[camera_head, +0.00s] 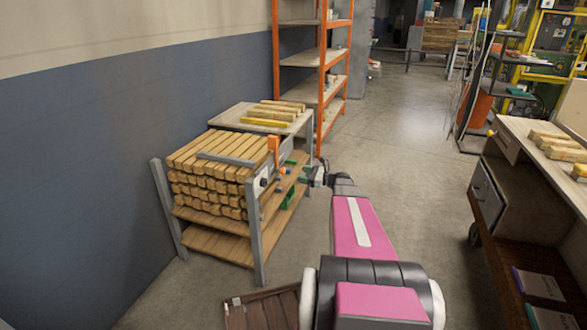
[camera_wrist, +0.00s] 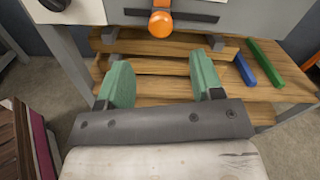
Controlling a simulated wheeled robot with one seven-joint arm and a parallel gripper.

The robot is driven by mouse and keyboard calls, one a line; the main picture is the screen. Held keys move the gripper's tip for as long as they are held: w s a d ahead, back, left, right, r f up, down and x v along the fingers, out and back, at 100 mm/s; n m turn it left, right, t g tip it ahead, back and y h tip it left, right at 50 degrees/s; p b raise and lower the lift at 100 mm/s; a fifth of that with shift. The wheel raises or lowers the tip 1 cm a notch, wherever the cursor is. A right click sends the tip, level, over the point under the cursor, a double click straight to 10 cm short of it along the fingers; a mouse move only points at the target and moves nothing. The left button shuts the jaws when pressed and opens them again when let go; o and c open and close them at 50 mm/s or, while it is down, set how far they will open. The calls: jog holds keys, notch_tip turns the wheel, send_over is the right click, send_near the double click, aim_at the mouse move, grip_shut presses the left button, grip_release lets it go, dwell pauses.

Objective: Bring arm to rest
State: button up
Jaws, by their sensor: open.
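My gripper (camera_wrist: 162,78) shows in the wrist view with its two green fingers wide apart and nothing between them. Behind the fingers are the wooden boards of a rack shelf and, above, an orange knob (camera_wrist: 160,22) on a grey panel. In the head view my pink and grey arm reaches forward, and my gripper (camera_head: 301,178) is at the right side of the wood rack (camera_head: 164,207). It is small there, and I cannot tell whether it touches the rack.
Stacked square wood blanks (camera_head: 215,165) fill the rack. Blue (camera_wrist: 245,71) and green (camera_wrist: 267,63) bars lie on its shelf. An orange shelving unit (camera_head: 276,50) stands behind. A workbench (camera_head: 545,165) stands at the right. The floor between is clear.

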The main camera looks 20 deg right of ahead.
jog(key=s+a+f+n+g+h, duration=0.2)
jog(key=s+a+n+g, duration=0.3)
jog(key=a, duration=0.3)
jog(key=s+a+f+n+g+h, duration=0.3)
jog(key=s+a+n, duration=0.2)
jog(key=s+a, duration=0.3)
jog(key=s+a+n+g+h, duration=0.2)
jog(key=s+n+h, duration=0.7)
jog(key=s+n, duration=0.3)
jog(key=shift+s+r+g+h, duration=0.25)
jog(key=shift+s+g+h, duration=0.05)
jog(key=shift+s, duration=0.75)
